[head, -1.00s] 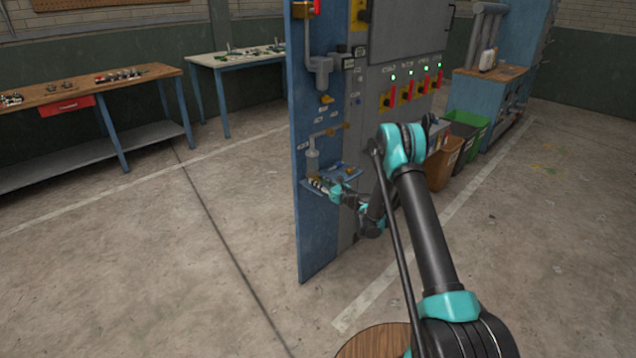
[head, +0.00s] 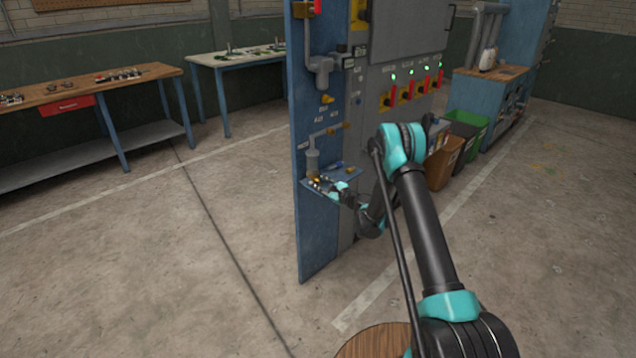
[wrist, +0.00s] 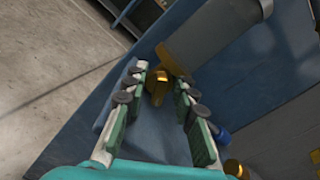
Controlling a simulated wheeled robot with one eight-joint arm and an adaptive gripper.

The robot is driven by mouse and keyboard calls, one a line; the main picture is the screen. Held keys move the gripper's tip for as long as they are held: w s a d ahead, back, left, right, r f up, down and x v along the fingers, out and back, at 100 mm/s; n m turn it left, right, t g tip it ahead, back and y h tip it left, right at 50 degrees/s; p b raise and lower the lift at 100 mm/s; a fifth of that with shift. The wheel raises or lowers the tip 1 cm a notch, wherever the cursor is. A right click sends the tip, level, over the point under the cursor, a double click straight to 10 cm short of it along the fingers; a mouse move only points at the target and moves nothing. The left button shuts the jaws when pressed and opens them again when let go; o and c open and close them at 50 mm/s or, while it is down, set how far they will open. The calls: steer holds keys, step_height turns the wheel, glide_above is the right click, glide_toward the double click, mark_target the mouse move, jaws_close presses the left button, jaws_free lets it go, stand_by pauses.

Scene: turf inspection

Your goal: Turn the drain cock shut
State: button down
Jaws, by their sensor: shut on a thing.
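The drain cock (wrist: 156,86) shows in the wrist view as a small brass piece at the lower end of a grey cylinder (wrist: 212,34). My gripper (wrist: 161,84) has its fingers on both sides of the cock, with the tips closed on it. In the head view my gripper (head: 321,183) is at the small blue shelf, just under the grey cylinder (head: 312,162) on the blue panel. The cock is too small and too covered there to read its angle.
The blue shelf (head: 349,178) juts from the blue panel (head: 308,235). A blue-handled item (wrist: 222,135) and another brass piece (wrist: 234,168) lie close to the right finger. Red-handled levers (head: 408,88) are up and right.

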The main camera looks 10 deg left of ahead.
steer(key=shift+s+n, duration=0.1)
steer(key=shift+n, duration=0.9)
steer(key=shift+f, duration=0.1)
steer(key=c, duration=1.6)
jaws_free()
